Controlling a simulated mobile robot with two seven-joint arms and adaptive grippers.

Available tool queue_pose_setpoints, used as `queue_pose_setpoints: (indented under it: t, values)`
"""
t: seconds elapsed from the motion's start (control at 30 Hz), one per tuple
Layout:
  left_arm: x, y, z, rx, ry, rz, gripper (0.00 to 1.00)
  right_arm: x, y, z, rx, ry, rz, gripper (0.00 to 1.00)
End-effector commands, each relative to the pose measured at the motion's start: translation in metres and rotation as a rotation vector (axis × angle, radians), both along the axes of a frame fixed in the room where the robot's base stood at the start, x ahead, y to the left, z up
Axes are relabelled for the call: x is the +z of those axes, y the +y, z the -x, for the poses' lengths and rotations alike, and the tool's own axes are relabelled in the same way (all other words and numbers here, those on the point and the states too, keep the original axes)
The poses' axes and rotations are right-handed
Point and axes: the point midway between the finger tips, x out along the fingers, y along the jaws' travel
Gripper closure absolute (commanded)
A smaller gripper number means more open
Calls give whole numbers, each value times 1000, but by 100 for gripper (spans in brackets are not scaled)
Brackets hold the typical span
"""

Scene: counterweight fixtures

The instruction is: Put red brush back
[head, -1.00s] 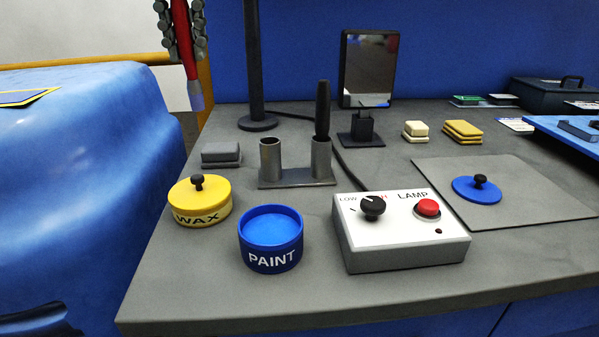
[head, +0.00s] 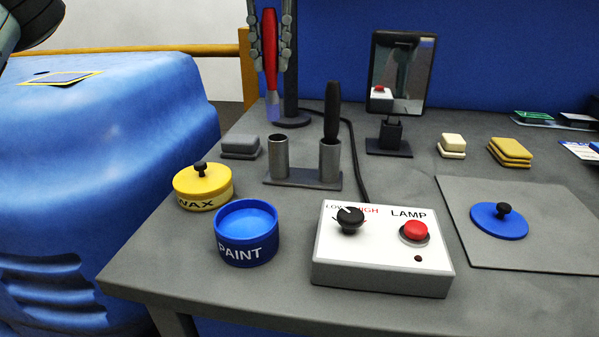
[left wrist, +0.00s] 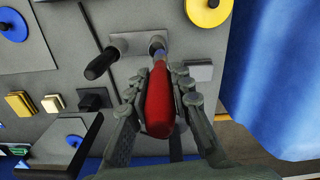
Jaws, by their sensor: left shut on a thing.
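The red brush (head: 271,45) hangs roughly upright, bristle end down, in my left gripper (head: 270,50), which is shut on its red handle. The gripper and the red brush (left wrist: 160,100) also show in the left wrist view. The grey holder (head: 305,181) has two tubes. The left tube (head: 279,158) looks empty, and the right one holds a black-handled brush (head: 331,112). In the head view the red brush's tip appears just above and slightly left of the left tube; in the wrist view it overlaps that tube's mouth. My right gripper is not in view.
A yellow wax tin (head: 203,190), a blue paint pot (head: 246,238) and a lamp control box (head: 382,262) stand in front of the holder. A lamp post (head: 291,118) and a mirror (head: 402,75) stand behind. A grey block (head: 240,147) lies left of the holder.

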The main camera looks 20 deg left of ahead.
Motion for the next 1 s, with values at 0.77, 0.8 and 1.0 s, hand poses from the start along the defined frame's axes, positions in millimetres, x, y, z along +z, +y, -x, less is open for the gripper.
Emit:
queue_pose_setpoints:
  t: [0.77,0.8,1.0]
  values:
    - [-82,3,2,15,13,5,100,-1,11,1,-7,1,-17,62]
    - [-88,3,1,14,13,4,100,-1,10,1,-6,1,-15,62]
    - [-102,3,1,15,9,5,100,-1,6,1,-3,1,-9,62]
